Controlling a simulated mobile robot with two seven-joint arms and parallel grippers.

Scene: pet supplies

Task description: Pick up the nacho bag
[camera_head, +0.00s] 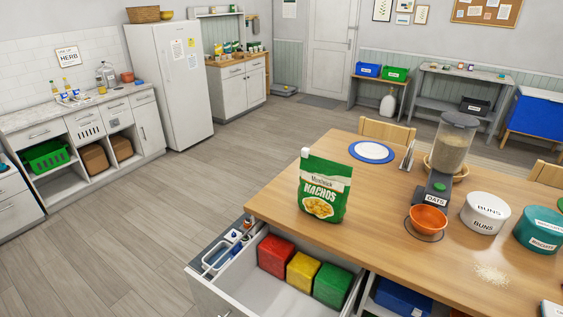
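The nacho bag (324,189) is green and white with a "NACHOS" label and a picture of chips. It stands upright on the wooden table (390,244), near the table's left corner. A small white piece shows at its top left corner. Nothing touches the bag from the sides. Neither of my grippers is in view.
An open drawer (236,291) below the table's front edge holds red, yellow and green blocks. Right of the bag stand an oats dispenser (449,157), an orange bowl (428,219), a buns tin (485,212) and a teal tin (540,230). A plate (371,151) lies behind.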

